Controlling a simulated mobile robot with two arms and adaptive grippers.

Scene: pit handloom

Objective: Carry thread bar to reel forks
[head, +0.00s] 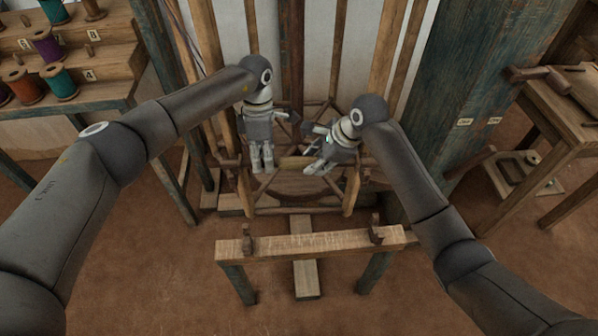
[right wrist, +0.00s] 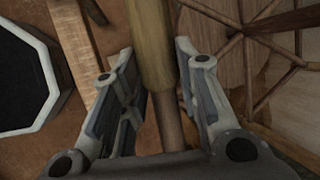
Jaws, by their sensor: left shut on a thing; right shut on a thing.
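The thread bar (head: 295,161) shows as a short pale yellow length between my two grippers in the head view, held about level in front of a spoked wooden reel (head: 260,186). My left gripper (head: 262,166) points down and is shut on the bar's left part. My right gripper (head: 314,168) is tilted and shut on its right part. In the right wrist view the bar (right wrist: 153,45) runs between the fingers, yellow above and a thinner brown rod below. The fingers hide both ends in the head view. Two small wooden uprights, left (head: 249,243) and right (head: 376,230), stand on a low trestle; they look like forks.
The low trestle (head: 310,243) stands in front of the reel, with open floor around it. A thick blue-green post (head: 470,100) rises on the right, beside a wooden table (head: 560,110) with a mallet. A stepped rack (head: 100,60) with coloured spools is at left.

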